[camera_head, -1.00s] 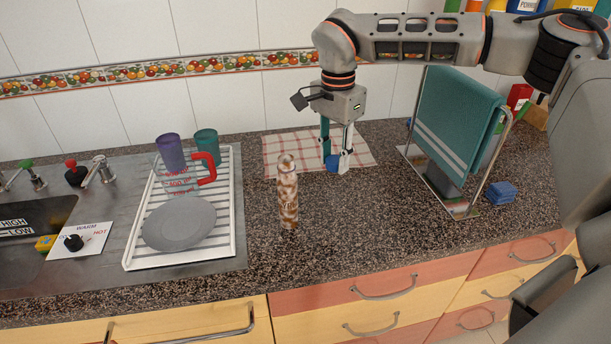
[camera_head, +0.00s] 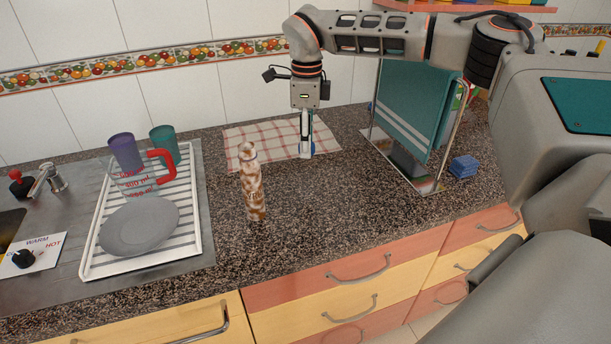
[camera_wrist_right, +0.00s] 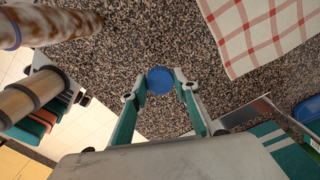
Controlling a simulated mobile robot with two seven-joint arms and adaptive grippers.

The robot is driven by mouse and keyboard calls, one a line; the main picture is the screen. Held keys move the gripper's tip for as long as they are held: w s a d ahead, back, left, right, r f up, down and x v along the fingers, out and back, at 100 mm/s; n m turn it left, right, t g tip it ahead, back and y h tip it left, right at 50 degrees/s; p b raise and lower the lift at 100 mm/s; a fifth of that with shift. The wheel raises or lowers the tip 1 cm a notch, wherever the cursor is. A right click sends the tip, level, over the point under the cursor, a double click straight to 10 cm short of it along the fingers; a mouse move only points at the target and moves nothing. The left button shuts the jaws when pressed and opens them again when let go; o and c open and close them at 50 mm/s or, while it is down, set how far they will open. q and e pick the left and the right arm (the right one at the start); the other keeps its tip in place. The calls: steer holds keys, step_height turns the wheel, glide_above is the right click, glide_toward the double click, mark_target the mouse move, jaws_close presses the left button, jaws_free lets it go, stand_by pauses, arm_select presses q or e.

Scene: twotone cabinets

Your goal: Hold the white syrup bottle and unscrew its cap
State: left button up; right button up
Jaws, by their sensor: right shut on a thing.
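My right gripper (camera_head: 306,150) points down over the back of the counter, at the front edge of the checked cloth. In the right wrist view its fingertips (camera_wrist_right: 160,86) are shut on a round blue cap (camera_wrist_right: 160,80), seen from above. In the head view the fingers line up and mostly hide the blue cap (camera_head: 312,149). My left gripper is not in view.
A brown-and-white mottled bottle-shaped thing (camera_head: 252,185) stands in front-left of the gripper. A towel rack with a teal towel (camera_head: 420,95) and blue sponges (camera_head: 463,166) are right. A drying rack (camera_head: 196,232) holds a plate and cups. The front-middle counter is clear.

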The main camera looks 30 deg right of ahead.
mark_target(306, 184)
step_height(306, 184, down, 10)
steer(key=shift+f, duration=0.25)
stand_by(0.3)
steer(key=shift+f, duration=0.1)
steer(key=o, duration=1.2)
steer(key=shift+o, duration=0.2)
step_height(306, 184, up, 12)
steer(key=shift+r, duration=0.15)
steer(key=shift+s, duration=0.1)
